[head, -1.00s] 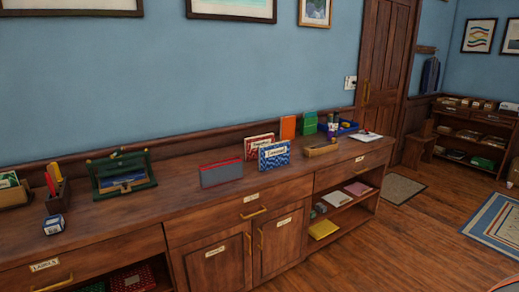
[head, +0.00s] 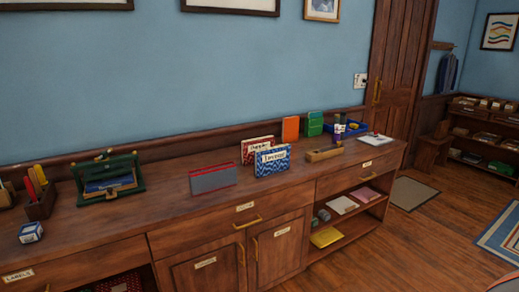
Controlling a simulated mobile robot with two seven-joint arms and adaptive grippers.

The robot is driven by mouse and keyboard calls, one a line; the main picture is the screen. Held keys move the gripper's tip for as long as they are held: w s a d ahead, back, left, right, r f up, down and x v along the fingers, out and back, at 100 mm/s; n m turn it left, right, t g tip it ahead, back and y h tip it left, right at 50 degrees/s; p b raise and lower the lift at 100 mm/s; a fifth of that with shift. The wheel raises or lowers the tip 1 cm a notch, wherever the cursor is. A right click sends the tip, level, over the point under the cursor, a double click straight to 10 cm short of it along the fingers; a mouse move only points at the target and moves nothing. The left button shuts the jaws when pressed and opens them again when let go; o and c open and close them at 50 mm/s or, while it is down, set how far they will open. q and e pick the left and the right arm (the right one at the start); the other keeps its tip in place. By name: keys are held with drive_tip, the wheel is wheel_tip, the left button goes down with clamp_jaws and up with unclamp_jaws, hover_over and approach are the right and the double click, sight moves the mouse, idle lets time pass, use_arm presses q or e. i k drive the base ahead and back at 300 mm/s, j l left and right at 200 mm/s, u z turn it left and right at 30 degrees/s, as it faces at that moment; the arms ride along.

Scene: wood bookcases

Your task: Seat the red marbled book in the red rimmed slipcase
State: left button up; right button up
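The red marbled book (head: 250,150) stands upright on the long wooden counter, partly hidden behind a blue marbled book (head: 272,160). Both have white label patches. The red rimmed slipcase (head: 213,179) stands just left of them, a grey case with a red edge along its top. The slipcase and the books are apart. I cannot see into the slipcase from here. Neither of my grippers is in the head view.
On the counter (head: 150,220), a green rack (head: 108,180), a pen box (head: 40,202) and a small blue-white box (head: 31,232) stand left. Orange (head: 290,130) and green (head: 314,124) upright items, a wooden tray (head: 324,154) and a blue bin (head: 352,127) stand right. The counter before the slipcase is clear.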

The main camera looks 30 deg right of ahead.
sight(208, 179)
drive_tip(key=i+l, duration=0.15)
drive_tip(key=l, duration=0.35)
drive_tip(key=i+l+u, duration=0.15)
drive_tip(key=l, duration=0.3)
drive_tip(key=i+l, duration=0.1)
drive_tip(key=l, duration=0.4)
drive_tip(key=i+l+u, duration=0.1)
drive_tip(key=l, duration=0.4)
drive_tip(key=i+l, duration=0.15)
drive_tip(key=l, duration=0.35)
drive_tip(key=i+l+u, duration=0.15)
drive_tip(key=l, duration=0.35)
drive_tip(key=k, duration=0.05)
